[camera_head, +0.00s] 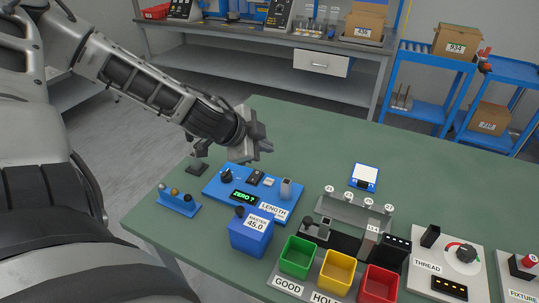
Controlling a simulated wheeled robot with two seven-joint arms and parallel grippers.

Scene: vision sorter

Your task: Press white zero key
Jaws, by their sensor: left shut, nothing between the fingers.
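The blue LENGTH station (222,192) lies on the green table, left of the middle. Its display (244,197) shows green text that reads like "ZERO ?". A small pale key (268,182) sits on its top face, between a dark block (254,177) and an upright grey post (286,188). I take the pale key for the white zero key; its marking is too small to read. My left gripper (267,146) is shut and empty. In the picture it appears above the station's far edge, apart from the key. My right gripper is out of view.
A blue MASTER 45.0 block (250,237) stands in front of the station. Green (298,256), yellow (338,270) and red (380,284) bins stand to the right. A small blue rack (177,203) lies left. The table's far middle is clear.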

